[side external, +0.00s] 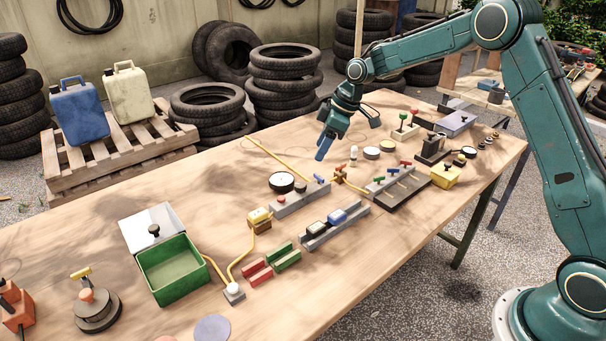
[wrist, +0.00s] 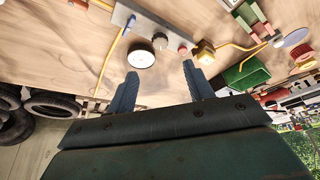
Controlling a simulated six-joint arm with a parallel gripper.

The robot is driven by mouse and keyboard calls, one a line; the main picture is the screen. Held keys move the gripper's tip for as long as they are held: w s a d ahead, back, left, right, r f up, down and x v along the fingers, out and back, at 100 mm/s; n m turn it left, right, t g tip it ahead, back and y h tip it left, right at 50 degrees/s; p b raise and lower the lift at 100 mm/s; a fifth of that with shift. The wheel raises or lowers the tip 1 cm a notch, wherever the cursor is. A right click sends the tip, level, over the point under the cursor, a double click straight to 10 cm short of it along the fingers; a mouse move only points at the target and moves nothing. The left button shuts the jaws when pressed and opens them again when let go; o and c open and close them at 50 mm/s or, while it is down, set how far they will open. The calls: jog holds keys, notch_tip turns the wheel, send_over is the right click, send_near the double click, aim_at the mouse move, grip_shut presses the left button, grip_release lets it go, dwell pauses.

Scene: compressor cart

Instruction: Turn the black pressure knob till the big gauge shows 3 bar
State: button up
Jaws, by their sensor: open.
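The big gauge (side external: 282,182), round with a white face and black rim, lies by the grey block (side external: 290,204) mid-bench. Its reading is too small to make out. The black pressure knob (side external: 300,187) is on the block, between a red button (side external: 281,201) and a blue lever (side external: 320,180). In the wrist view the gauge (wrist: 141,54) and the knob (wrist: 160,40) show beyond the fingertips. My gripper (side external: 342,138) is open and empty above the bench, behind and to the right of the knob in the side view. Both fingers (wrist: 160,70) show apart in the wrist view.
A yellow hose (side external: 277,159) runs behind the gauge. A yellow fitting (side external: 259,216) sits left of the block. A rail with rocker switches (side external: 334,226) is in front; a rack of levers (side external: 402,187) is right. A green box (side external: 171,270) stands farther left.

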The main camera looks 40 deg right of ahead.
jog(key=s+a+r+m+h, duration=0.1)
jog(key=s+a+r+m, duration=0.1)
jog(key=s+r, duration=1.1)
jog(key=shift+r+m+t, duration=0.3)
jog(key=shift+m+t, duration=0.1)
jog(key=shift+m, duration=0.1)
dwell(0.4)
jog(key=m+h, duration=0.3)
jog(key=m, duration=0.4)
send_near(301, 185)
jog(key=s+v, duration=0.1)
jog(key=v, duration=0.4)
jog(key=shift+w+d+t, duration=0.15)
jog(key=shift+w+t, duration=0.05)
jog(key=shift+t, duration=0.1)
jog(key=shift+x, duration=6.85)
